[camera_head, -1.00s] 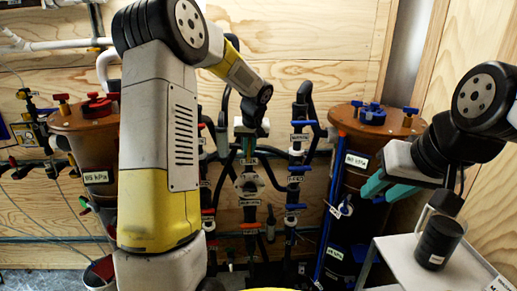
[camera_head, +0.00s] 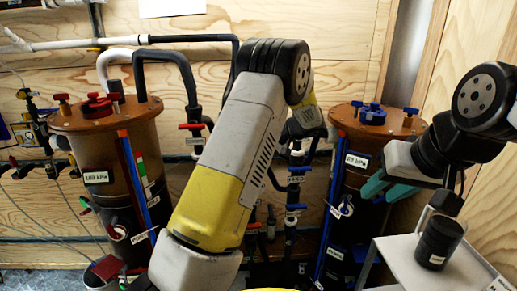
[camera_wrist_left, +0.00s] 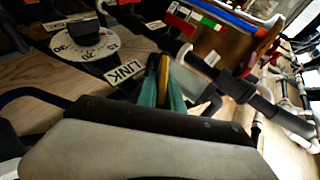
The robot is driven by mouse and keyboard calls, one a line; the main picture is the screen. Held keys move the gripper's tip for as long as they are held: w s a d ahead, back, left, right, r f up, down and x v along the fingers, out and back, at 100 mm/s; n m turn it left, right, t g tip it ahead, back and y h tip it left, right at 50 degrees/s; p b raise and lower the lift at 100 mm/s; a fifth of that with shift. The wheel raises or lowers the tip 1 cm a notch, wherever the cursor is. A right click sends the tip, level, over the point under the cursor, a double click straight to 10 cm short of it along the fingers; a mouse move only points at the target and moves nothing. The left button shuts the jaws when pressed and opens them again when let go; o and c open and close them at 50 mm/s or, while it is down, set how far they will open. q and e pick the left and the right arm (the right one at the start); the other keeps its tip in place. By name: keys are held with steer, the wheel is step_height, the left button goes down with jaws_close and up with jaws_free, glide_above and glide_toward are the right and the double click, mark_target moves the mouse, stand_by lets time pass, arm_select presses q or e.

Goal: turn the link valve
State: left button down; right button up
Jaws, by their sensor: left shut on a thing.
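In the left wrist view, the link valve's yellow handle (camera_wrist_left: 164,66) stands beside a white LINK label (camera_wrist_left: 124,72). The teal fingers of my left gripper (camera_wrist_left: 163,82) are shut on this handle, one on each side. In the head view my left arm crosses the middle and hides the link valve and the left gripper. My right gripper (camera_head: 387,190) shows at the right, its teal fingers apart and empty, above a grey shelf.
A brown-topped filter tank (camera_head: 108,150) stands at left, another (camera_head: 352,190) at right, with dark pipes and coloured valves between them. A round white dial (camera_wrist_left: 85,43) is near the LINK label.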

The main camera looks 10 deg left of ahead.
arm_select(q)
steer(key=m+y, duration=0.1)
steer(key=y, duration=0.2)
steer(key=m+y, duration=0.1)
steer(key=y, duration=0.2)
stand_by(0.3)
steer(key=shift+y, duration=0.3)
steer(key=c, duration=1.5)
jaws_free()
steer(key=d, duration=0.5)
steer(key=s+d, duration=0.1)
steer(key=d, duration=0.1)
steer(key=shift+d+f, duration=0.1)
steer(key=shift+d, duration=0.3)
